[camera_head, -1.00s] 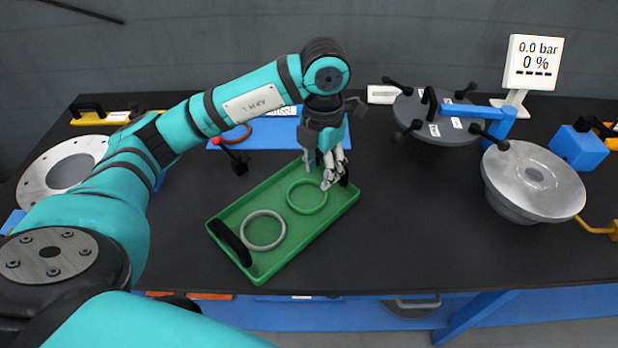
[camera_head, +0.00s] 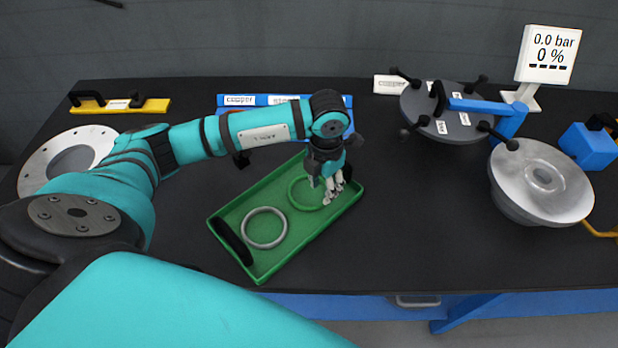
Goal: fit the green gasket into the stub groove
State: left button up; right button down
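The green gasket (camera_head: 296,196) is a ring lying in the far right half of the green tray (camera_head: 262,270). My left gripper (camera_head: 329,200) points down over the gasket's right side, its fingers at or just above the ring. The fingers look parted, but whether they touch the ring is not clear. The gripper hides part of the gasket's right edge. A grey ring (camera_head: 246,229) lies in the near left half of the tray. The silver flanged shell (camera_head: 515,178) with a round stub (camera_head: 542,176) on top stands at the right. My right gripper is not in view.
A dark round lid (camera_head: 468,132) with black knobs hangs on a blue arm (camera_head: 475,107) behind the shell. A gauge display (camera_head: 548,52) reads 0.0 bar. A flat metal ring (camera_head: 38,172) lies at the left. The table between tray and shell is clear.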

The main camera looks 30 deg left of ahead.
pick_arm(q)
jog(key=shift+f, duration=0.2)
jog(key=shift+s+d+f+p, duration=0.1)
jog(key=shift+f+p, duration=0.2)
notch_tip(320, 180, down, 4)
jog(key=shift+r+p, duration=0.1)
jog(key=shift+p, duration=0.45)
jog(key=shift+f, duration=0.3)
jog(key=shift+c, duration=0.4)
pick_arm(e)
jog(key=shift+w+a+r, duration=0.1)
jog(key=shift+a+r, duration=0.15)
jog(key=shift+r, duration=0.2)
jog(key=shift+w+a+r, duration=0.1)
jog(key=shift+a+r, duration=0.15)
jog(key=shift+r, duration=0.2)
pick_arm(q)
grip_shut()
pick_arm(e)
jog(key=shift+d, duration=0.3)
